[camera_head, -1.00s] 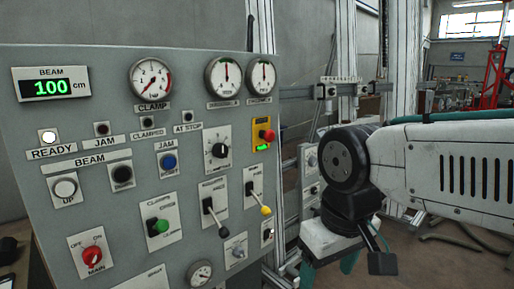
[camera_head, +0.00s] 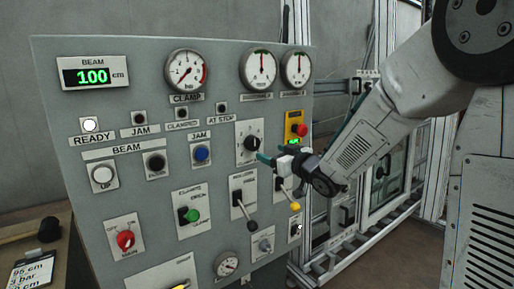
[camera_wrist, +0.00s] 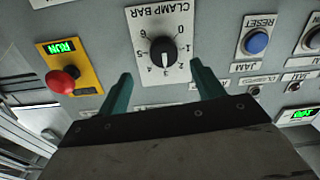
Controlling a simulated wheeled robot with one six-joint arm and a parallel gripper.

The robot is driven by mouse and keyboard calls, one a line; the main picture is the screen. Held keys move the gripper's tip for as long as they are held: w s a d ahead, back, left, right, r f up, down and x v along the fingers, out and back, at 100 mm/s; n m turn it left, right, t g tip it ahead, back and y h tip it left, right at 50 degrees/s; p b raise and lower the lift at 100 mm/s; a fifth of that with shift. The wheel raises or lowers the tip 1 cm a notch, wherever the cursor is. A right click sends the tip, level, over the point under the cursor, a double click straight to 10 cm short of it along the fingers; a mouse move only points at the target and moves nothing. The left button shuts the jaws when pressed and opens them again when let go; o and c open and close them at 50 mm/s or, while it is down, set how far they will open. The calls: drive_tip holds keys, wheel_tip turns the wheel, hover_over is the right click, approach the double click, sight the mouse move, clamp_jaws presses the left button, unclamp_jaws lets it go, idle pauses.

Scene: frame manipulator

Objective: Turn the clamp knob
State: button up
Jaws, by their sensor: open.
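The clamp knob (camera_head: 250,143) is a black rotary knob on a white plate on the grey control panel. In the wrist view the clamp knob (camera_wrist: 163,52) appears upside down under the words CLAMP BAR, its white mark near 3. My gripper (camera_head: 270,151) is in front of the panel, just right of and below the knob. In the wrist view its two teal fingers (camera_wrist: 161,75) are spread, one to each side of the knob's lower edge in the picture, with nothing between them. Contact with the knob is not visible.
A red button on a yellow plate (camera_head: 300,130) and a yellow-tipped lever (camera_head: 294,206) are close to my gripper. A black-tipped lever (camera_head: 251,225) is below the knob. The clamp gauge (camera_head: 187,72) is above left. A metal frame stands right of the panel.

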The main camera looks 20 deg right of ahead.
sight(255, 146)
drive_tip(key=shift+y, duration=0.3)
drive_tip(key=x, duration=0.8)
drive_tip(key=shift+a+r, duration=0.1)
drive_tip(key=shift+a, duration=0.05)
drive_tip(key=c, duration=1)
